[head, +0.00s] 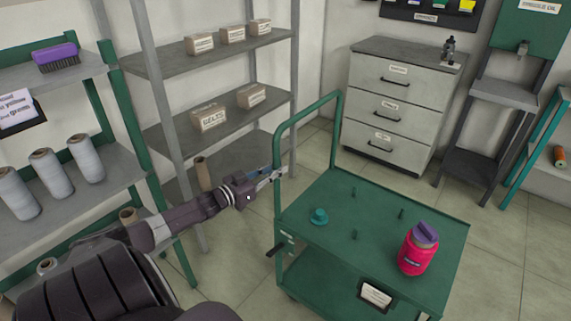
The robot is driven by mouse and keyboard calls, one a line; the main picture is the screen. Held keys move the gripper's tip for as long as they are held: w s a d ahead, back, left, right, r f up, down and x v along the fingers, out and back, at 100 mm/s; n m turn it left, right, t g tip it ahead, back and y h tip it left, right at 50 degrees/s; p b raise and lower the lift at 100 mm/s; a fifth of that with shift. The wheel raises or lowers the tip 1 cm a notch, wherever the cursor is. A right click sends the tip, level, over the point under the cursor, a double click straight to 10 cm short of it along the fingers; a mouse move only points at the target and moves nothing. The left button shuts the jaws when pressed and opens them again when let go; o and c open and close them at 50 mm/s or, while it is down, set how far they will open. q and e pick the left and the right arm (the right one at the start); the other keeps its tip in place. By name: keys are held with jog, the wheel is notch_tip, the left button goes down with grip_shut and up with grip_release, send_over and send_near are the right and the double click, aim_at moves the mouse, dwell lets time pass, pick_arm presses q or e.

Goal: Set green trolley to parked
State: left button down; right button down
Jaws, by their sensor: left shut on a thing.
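The green trolley (349,246) stands on the tiled floor right of centre, with a raised push handle (309,114) at its left end. A pink jar with a purple lid (417,251), a small teal knob-like piece (319,215) and several short pegs are on its top. A small dark lever (277,248) sticks out at its near left corner. My left gripper (276,174) is at the handle's near upright and shut on it. The fingertips are small in the picture. My right gripper is not in view.
Grey shelves with small cartons (210,117) stand behind my left arm. A rack with thread cones (50,172) is at the left. A grey drawer cabinet (392,105) stands behind the trolley. Open floor (505,270) lies to the trolley's right.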

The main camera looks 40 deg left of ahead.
pick_arm(q)
jog(key=shift+a, duration=0.25)
jog(key=c, duration=1.8)
grip_release()
jog(key=shift+s+a, duration=0.1)
jog(key=shift+a, duration=0.1)
jog(key=shift+s+d, duration=0.1)
jog(key=shift+d, duration=0.05)
jog(key=s, duration=0.8)
jog(key=s+a, duration=0.1)
jog(key=s, duration=0.2)
jog(key=shift+s, duration=0.4)
